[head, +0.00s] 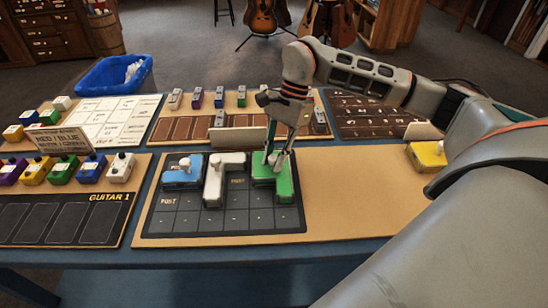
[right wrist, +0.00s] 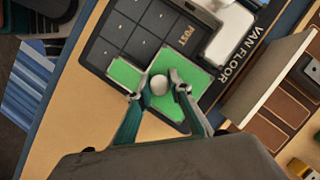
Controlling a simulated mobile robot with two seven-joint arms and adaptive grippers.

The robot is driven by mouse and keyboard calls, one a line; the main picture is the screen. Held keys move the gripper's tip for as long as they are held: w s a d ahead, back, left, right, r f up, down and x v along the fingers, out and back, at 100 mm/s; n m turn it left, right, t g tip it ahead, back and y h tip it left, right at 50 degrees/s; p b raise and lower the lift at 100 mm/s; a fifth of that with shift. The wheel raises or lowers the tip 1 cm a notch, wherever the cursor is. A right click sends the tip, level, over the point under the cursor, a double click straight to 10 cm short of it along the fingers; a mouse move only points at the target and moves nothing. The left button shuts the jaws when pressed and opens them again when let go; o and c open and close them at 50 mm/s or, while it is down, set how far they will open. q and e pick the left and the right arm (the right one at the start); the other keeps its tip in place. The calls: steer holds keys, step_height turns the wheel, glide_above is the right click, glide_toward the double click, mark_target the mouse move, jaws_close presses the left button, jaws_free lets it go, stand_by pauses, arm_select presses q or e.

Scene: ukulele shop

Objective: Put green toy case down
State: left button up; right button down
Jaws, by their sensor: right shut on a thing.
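The green toy case (head: 284,187) is at the back right corner of the dark gridded mat (head: 222,222); it looks level with the mat, though I cannot tell if it bears fully on it. My right gripper (head: 277,160) points down from above, shut on the case's pale knob. In the right wrist view the gripper (right wrist: 160,88) has a fingertip on each side of the round knob, and the green case (right wrist: 195,80) lies beneath. A white L-shaped case (head: 213,190) and a blue case (head: 181,175) sit to its left on the mat. My left gripper is not in view.
The tan board (head: 350,190) right of the mat is bare up to a yellow case (head: 428,154). An upright pale card (head: 238,138) stands behind the mat. A row of small pedals sits on the board further back. The GUITAR 1 board (head: 60,220) is at left.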

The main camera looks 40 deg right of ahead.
steer(key=shift+f, duration=0.2)
steer(key=c, duration=1.8)
jaws_free()
steer(key=shift+c, duration=0.2)
steer(key=p+v, duration=0.1)
steer(key=v, duration=1.1)
steer(key=shift+r, duration=0.15)
steer(key=shift+d, duration=0.1)
